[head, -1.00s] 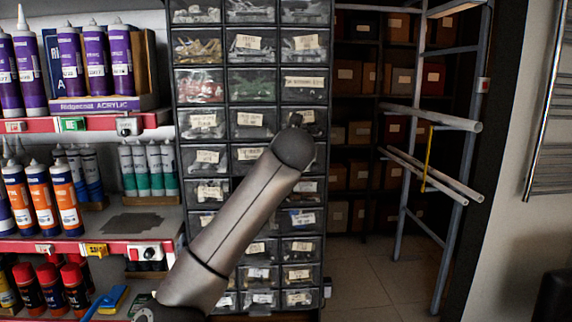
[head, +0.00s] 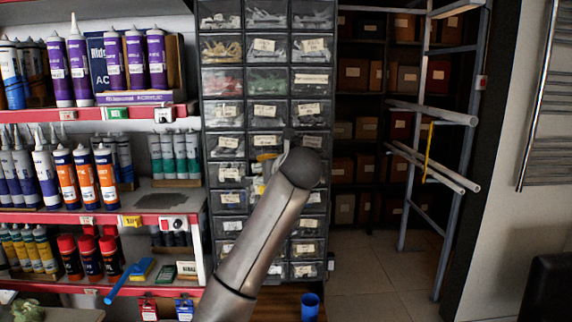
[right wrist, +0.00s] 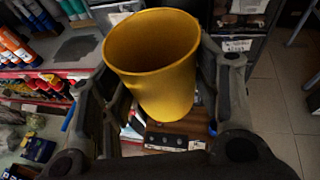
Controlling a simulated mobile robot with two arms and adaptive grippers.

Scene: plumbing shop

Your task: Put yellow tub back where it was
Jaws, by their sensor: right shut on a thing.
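The yellow tub (right wrist: 152,62) is upright and slightly tilted in the right wrist view, its open rim toward the camera. My right gripper (right wrist: 158,85) is shut on it, with dark fingers on both sides of its wall. The tub is held in the air, with a wooden surface below it. In the head view my right arm hides most of the gripper; only a small yellow patch (head: 266,157) shows beside the arm, in front of the drawer cabinet. My left gripper is not in view.
The drawer cabinet (head: 264,113) stands behind my arm. Shelves (head: 140,224) of cartridges and cans are at left, with a bare dark mat (head: 168,198) on one. A blue cup (head: 310,306) stands on a wooden surface (head: 272,302) below.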

